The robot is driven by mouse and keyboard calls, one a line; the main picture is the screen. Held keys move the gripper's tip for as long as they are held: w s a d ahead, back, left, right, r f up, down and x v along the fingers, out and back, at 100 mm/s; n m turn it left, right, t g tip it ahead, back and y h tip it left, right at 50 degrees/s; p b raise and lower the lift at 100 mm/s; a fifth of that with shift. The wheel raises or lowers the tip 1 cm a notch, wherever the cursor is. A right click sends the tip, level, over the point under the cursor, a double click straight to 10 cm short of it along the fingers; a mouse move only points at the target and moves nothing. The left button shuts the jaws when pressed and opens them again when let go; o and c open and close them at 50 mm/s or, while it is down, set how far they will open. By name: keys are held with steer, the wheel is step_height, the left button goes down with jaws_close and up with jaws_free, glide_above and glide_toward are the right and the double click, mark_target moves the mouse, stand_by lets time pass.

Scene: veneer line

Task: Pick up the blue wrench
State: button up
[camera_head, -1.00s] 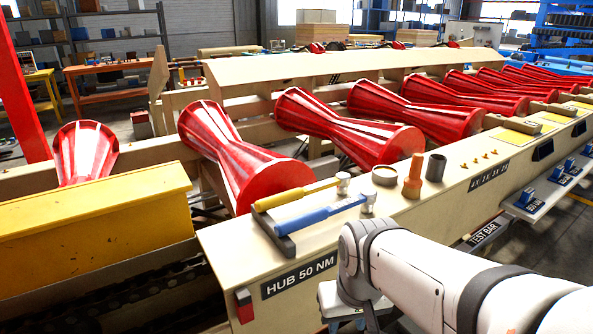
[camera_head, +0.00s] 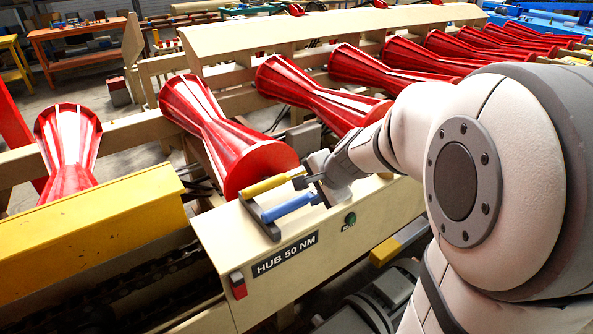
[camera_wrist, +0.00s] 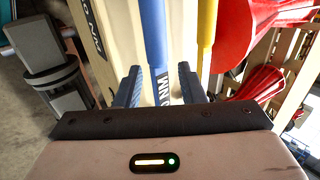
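The blue wrench (camera_head: 288,207) lies on the pale bench top at its near left end, beside the yellow wrench (camera_head: 268,185). My gripper (camera_head: 312,188) is at the right end of the two wrenches and hides their heads. In the wrist view the blue wrench (camera_wrist: 154,35) runs lengthwise toward the gap between my gripper's fingers (camera_wrist: 159,75). The fingers are apart, one on each side of the wrench's line, with clear room at both sides. The yellow wrench (camera_wrist: 206,35) shows just right of the right finger.
A dark rest (camera_head: 259,219) lies under the handle ends. The bench front (camera_head: 330,240) carries a "HUB 50 NM" label (camera_head: 285,254). A large red ribbed spool (camera_head: 245,160) stands close behind the wrenches. A yellow cover (camera_head: 90,225) is at left.

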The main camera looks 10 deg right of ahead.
mark_target(303, 198)
steer(key=x, duration=0.7)
steer(key=shift+s+a+f+b, duration=0.1)
steer(key=shift+s+b, duration=0.05)
steer(key=shift+b, duration=0.15)
steer(key=shift+c, duration=0.4)
jaws_close()
